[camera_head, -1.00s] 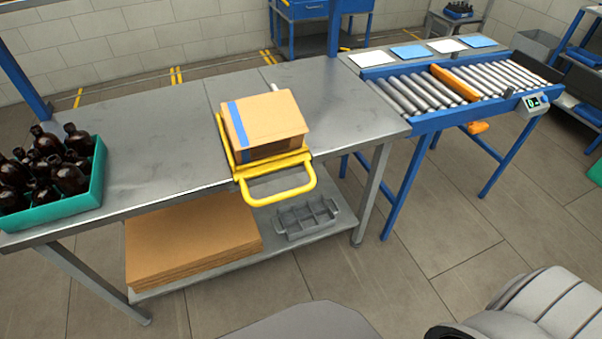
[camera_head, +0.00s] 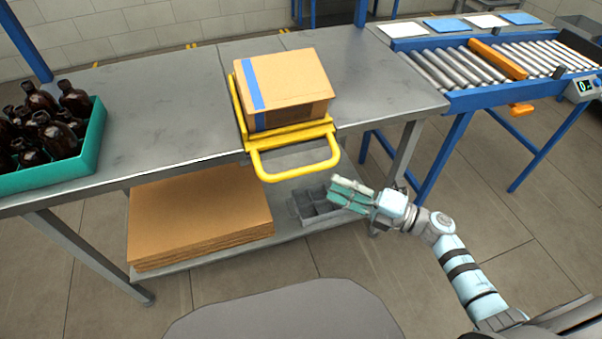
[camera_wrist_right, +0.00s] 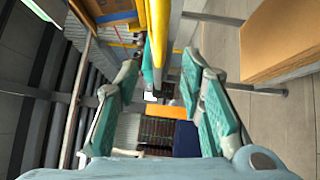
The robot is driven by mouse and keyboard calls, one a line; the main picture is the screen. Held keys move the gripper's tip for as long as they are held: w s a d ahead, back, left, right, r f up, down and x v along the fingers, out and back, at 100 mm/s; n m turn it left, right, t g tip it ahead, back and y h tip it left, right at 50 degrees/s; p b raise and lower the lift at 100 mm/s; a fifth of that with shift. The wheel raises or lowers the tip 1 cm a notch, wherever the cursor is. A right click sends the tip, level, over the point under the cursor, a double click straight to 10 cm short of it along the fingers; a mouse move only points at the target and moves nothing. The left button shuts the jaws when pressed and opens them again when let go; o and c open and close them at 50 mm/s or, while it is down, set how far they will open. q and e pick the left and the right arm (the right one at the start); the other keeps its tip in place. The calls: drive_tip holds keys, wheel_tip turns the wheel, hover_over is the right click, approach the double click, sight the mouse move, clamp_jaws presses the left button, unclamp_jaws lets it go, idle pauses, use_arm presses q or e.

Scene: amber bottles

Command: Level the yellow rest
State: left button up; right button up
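The yellow rest (camera_head: 296,152) is a frame with a looped handle at the front edge of the grey table. A cardboard box (camera_head: 292,88) with a blue stripe sits on it, looking tilted. The handle sticks out past the table edge. My right gripper (camera_head: 350,194) is to the right of the handle and below it, apart from it. In the right wrist view its teal-padded fingers (camera_wrist_right: 165,72) are spread with nothing held between them, and a yellow bar of the rest (camera_wrist_right: 157,25) shows ahead. My left gripper is not in view.
A teal crate (camera_head: 82,165) of dark bottles stands at the table's left. A cardboard stack (camera_head: 200,215) and a grey divided tray (camera_head: 312,207) lie on the lower shelf. A roller conveyor (camera_head: 480,68) adjoins at right. The tabletop between crate and box is clear.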

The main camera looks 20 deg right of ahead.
sight(301, 168)
drive_tip(key=x, duration=1)
drive_tip(key=shift+w+a+r, duration=0.1)
drive_tip(key=shift+w+a, duration=0.05)
clamp_jaws()
